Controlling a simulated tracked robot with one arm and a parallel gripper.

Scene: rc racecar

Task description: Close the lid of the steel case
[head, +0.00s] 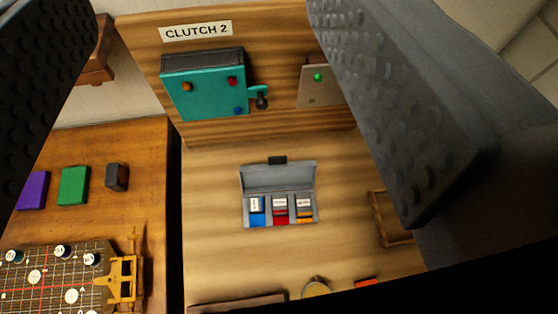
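The steel case (246,218) is a small grey box on the light wooden table, near the middle of the head view. Its lid (279,177) stands raised at the far side, with a dark tab (277,160) at its top edge. Inside are a blue, a red and an orange item in separate compartments, each with a pale label. My gripper (235,135) is open, its two dark ridged fingers wide apart at the upper left and right of the view. Nothing is between the fingertips close up, and the case lies beyond them.
A teal box (205,88) with knobs and a lever is on the wooden back panel under a "CLUTCH 2" sign (196,31). A grey plate with a green button (318,77) is to its right. A wooden tray (385,218) lies right of the case. A gridded board (60,280) is at lower left.

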